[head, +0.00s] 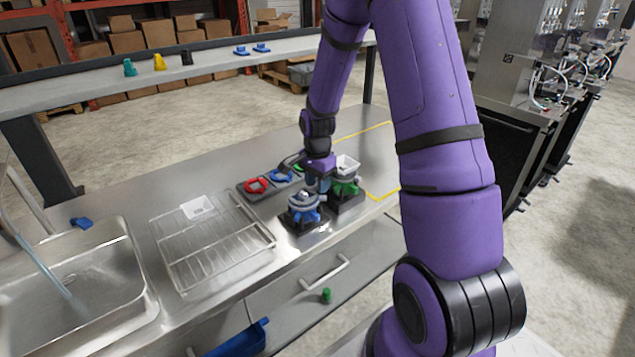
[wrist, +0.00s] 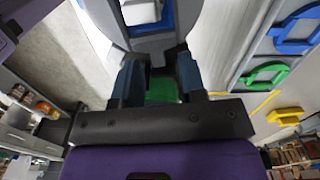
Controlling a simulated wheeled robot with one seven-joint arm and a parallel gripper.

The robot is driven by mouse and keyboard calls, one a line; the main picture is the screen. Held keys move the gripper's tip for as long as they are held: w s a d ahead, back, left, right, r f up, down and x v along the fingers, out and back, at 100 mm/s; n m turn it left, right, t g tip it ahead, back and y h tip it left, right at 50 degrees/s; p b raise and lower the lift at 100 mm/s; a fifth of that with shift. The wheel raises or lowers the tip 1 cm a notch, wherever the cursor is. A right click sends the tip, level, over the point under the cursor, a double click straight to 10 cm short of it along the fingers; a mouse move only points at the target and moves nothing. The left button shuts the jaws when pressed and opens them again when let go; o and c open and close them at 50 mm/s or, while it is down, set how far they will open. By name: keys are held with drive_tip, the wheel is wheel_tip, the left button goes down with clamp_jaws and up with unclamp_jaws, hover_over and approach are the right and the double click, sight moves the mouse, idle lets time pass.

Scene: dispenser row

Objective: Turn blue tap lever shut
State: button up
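A blue dispenser (head: 303,210) with a pale top stands on a dark base near the steel counter's front edge. Blue parts (wrist: 166,18) also show at the top of the wrist view, beside a white piece. A green dispenser (head: 345,186) with a white cup on top stands just right of it. My gripper (head: 318,183) is low between the two dispensers, close to the blue one. In the wrist view its two dark fingers (wrist: 160,78) are apart, with a green patch visible between them. I cannot tell which part is the blue lever, or whether the fingers touch anything.
Red (head: 255,186), blue (head: 281,175) and green rings lie on a dark strip behind the dispensers. A wire rack (head: 205,250) and a sink (head: 75,285) are on the left. A raised shelf (head: 190,66) runs behind. My arm hides part of the right side.

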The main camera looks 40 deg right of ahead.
wheel_tip(320, 180, up, 11)
drive_tip(key=s+a+r+n+t, duration=0.1)
drive_tip(key=s+a+r+n, duration=0.35)
drive_tip(key=r, duration=0.25)
drive_tip(key=s+a+r+n+t, duration=0.2)
drive_tip(key=s+a+r+n, duration=0.15)
drive_tip(key=s+r, duration=0.35)
drive_tip(key=s+a+r+n+t, duration=0.1)
drive_tip(key=s+a+r+n, duration=0.1)
drive_tip(key=s, duration=0.5)
drive_tip(key=s+a+r+n+t, duration=0.1)
drive_tip(key=s+a+r+n, duration=0.2)
drive_tip(key=s+n, duration=0.3)
drive_tip(key=shift+s+a+r, duration=0.3)
drive_tip(key=shift+s+r, duration=0.5)
drive_tip(key=shift+s, duration=0.2)
drive_tip(key=shift+o, duration=0.4)
drive_tip(key=shift+o, duration=1)
